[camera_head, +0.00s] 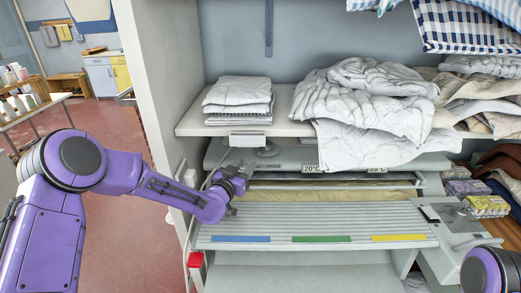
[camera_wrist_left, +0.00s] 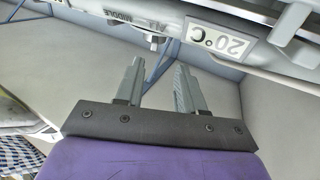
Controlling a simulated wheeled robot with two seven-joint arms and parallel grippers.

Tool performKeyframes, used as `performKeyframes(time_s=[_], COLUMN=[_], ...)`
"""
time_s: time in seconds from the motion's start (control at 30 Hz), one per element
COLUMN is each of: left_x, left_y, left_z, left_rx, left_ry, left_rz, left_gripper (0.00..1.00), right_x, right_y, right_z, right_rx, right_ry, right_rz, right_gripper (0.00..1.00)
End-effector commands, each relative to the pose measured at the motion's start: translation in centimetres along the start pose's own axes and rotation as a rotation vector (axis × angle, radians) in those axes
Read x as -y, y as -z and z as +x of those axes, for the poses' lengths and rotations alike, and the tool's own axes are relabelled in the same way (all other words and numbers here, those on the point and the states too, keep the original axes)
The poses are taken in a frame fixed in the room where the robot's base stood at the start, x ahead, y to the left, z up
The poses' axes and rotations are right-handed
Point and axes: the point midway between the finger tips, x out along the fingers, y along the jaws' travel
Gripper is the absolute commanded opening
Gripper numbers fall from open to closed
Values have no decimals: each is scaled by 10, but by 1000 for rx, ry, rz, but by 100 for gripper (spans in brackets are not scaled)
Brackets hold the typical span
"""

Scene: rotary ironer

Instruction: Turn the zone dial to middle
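The rotary ironer (camera_head: 330,215) stands ahead under a shelf, with blue, green and yellow strips on its front board. My left gripper (camera_head: 236,187) is at the ironer's left end, near its upper housing. In the left wrist view the left gripper (camera_wrist_left: 158,68) has its two fingers apart with nothing between them. Beyond the fingertips is a zone label plate (camera_wrist_left: 122,17) reading MIDDLE and another word, perhaps ALL. A small grey part (camera_wrist_left: 154,40) below it may be the zone dial; its setting cannot be read. My right gripper is out of view.
A 20°C label (camera_wrist_left: 218,42) is right of the fingers in the left wrist view. White laundry (camera_head: 365,100) hangs over the shelf edge (camera_head: 290,128) above the ironer. A red button (camera_head: 195,259) is at lower left. Yellow boxes (camera_head: 487,206) stand at right.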

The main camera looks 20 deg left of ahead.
Motion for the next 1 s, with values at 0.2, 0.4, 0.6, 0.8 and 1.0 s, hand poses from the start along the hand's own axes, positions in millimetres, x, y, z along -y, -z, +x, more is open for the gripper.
performKeyframes(time_s=[0.2,0.4,0.6,0.8,1.0], left_x=[-7,-6,-4,-4,-4], left_y=[1,-1,-1,-1,-1], left_z=[52,84,95,95,95], left_rx=[2,2,2,2,2], left_ry=[-9,-9,-6,-6,-5], left_rz=[-1,-2,-2,-3,-2], left_gripper=[38,38,38,38,0], right_x=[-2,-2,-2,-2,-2], right_y=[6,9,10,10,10], right_z=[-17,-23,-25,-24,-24], right_rx=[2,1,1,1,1], right_ry=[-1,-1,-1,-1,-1], right_rz=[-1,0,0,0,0], right_gripper=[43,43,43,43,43])
